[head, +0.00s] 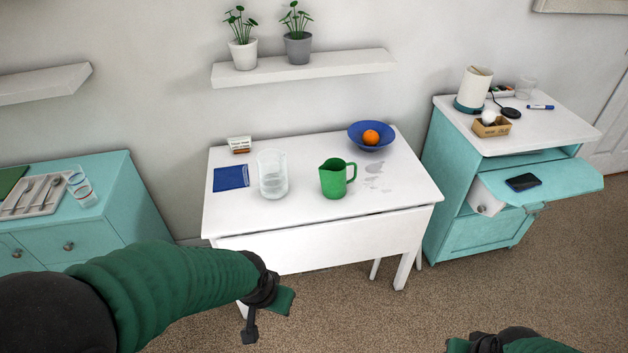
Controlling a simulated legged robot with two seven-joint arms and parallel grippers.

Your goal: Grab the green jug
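The green jug (333,179) stands upright on the white drop-leaf table (300,213), right of the table's middle, with its handle to the right. My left gripper (268,317) is in front of the table and lower in the picture, apart from the jug; its two fingers are spread with nothing between them. My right gripper (478,345) shows only partly at the bottom edge, far from the jug, and its fingertips are not clear.
A clear glass pitcher (272,174) stands left of the jug. A blue bowl (356,136) with an orange (371,137) is behind it, and a blue booklet (231,178) lies at left. Teal cabinets (75,205) flank the table; the right one's flap (560,182) is open.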

